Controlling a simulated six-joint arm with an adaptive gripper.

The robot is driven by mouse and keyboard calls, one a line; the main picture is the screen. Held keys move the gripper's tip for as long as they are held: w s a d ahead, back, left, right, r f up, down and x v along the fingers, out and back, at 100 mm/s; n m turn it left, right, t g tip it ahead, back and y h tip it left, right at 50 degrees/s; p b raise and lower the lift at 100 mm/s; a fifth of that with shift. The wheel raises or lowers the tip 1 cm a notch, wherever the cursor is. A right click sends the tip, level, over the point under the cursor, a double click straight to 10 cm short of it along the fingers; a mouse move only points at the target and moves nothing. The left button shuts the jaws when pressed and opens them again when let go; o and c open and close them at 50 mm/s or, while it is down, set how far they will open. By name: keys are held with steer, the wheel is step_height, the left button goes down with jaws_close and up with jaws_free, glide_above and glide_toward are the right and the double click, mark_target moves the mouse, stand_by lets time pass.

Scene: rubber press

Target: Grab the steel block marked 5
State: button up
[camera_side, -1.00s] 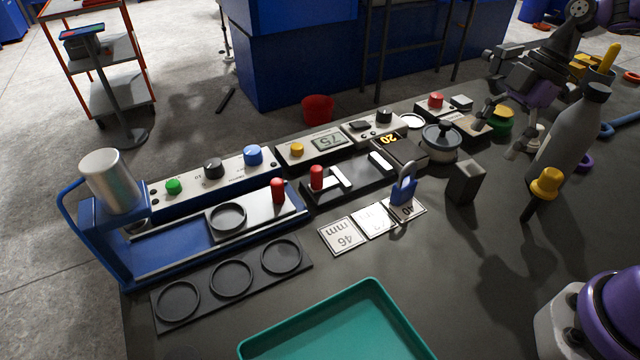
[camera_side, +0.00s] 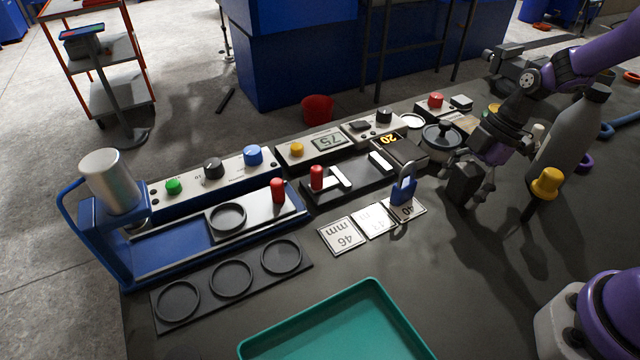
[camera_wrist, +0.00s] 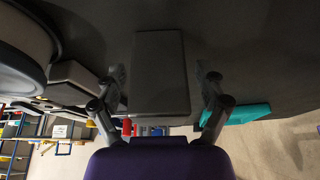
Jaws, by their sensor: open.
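A dark grey upright block (camera_side: 461,184) stands on the dark table, right of the blue padlock. No mark 5 is readable on it, so I cannot tell its number. My gripper (camera_side: 471,190) is low at this block in the side view and partly covers it. In the wrist view the block (camera_wrist: 160,75) lies between the two fingers of my open gripper (camera_wrist: 164,78). A gap shows on each side of it, so neither finger appears to touch it.
The blue padlock (camera_side: 403,191) stands on number cards (camera_side: 342,235) left of the block. A grey bottle (camera_side: 566,135) and a yellow-topped tool (camera_side: 547,182) stand close on the right. A lidded pot (camera_side: 441,143) is behind. A teal tray (camera_side: 340,304) lies in front.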

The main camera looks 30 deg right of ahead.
jaws_close()
steer(key=shift+r, duration=0.15)
